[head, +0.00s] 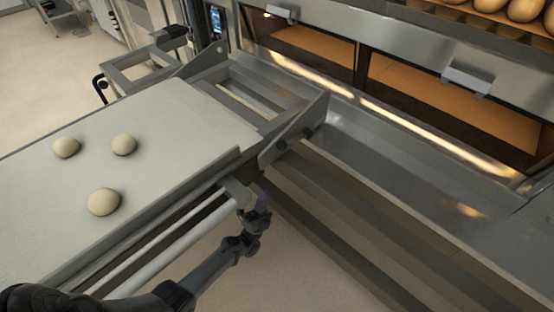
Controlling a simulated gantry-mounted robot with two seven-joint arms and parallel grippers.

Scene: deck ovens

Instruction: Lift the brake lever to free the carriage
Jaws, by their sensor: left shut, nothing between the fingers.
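The carriage (200,112) is a steel frame with a pale loading bed, and its front end reaches the oven front. My left gripper (262,205) is low beside the carriage's near side, just below the bed's near front corner. It is shut and empty, close to a small grey bracket (236,190) under the bed; I cannot tell if they touch. I cannot clearly make out the brake lever; it may be small or hidden by my gripper.
Three dough balls (104,201) lie on the bed. The deck oven (400,85) fills the right, with door handles (467,81) and a steel ledge (400,170). Loaves (524,10) sit on a rack at top right. Bare floor (285,275) shows below my gripper.

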